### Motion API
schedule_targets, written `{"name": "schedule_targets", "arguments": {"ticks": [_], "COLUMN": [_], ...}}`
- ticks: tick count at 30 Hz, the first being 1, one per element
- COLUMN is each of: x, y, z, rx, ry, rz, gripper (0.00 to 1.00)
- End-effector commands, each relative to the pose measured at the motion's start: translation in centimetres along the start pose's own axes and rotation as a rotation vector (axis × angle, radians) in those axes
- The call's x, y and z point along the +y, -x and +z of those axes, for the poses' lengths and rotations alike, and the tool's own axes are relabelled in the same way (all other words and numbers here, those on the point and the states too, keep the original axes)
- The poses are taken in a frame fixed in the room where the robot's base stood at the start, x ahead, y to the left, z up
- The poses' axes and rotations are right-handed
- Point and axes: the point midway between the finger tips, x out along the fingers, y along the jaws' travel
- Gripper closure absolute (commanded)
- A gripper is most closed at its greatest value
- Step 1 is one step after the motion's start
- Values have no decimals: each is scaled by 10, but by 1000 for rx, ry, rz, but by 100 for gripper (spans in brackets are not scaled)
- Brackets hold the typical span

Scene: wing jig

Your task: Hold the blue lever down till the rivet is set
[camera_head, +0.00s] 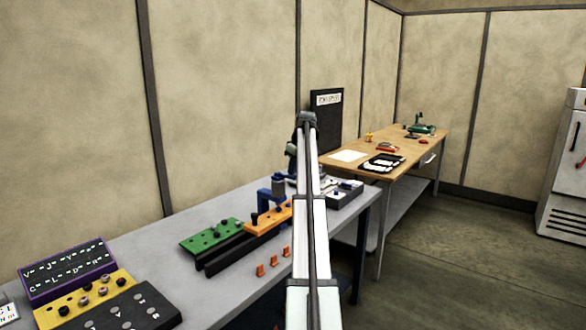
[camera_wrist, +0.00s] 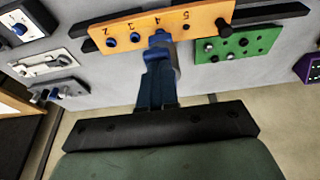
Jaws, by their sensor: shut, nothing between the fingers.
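The blue rivet press (camera_head: 264,196) stands over the orange numbered plate (camera_head: 268,218) on the near bench. In the wrist view the orange plate (camera_wrist: 150,28) spans the top, and the blue press (camera_wrist: 160,40) is at its lower edge. My gripper (camera_wrist: 158,72) is shut and empty, its fingers side by side over the press. I cannot tell whether they touch the blue lever, which I cannot pick out from the other blue parts. In the head view my arm hides most of the gripper. The rivet under the press is hidden.
A green plate (camera_head: 212,236) lies beside the orange one on dark rails. Several small orange pieces (camera_head: 273,260) stand in front. A yellow block (camera_head: 98,295) and a purple-edged board (camera_head: 66,271) are at left. A wooden table (camera_head: 398,150) stands beyond.

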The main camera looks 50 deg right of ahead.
Motion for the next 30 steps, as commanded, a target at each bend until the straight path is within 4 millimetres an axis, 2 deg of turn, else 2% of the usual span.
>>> {"name": "schedule_targets", "arguments": {"ticks": [14,18,30], "x": [-2,0,0], "y": [-24,-30,-32], "z": [20,22,23], "rx": [267,268,263], "ry": [-2,-1,-1], "rz": [-1,-1,-1], "gripper": [100,100,100]}}
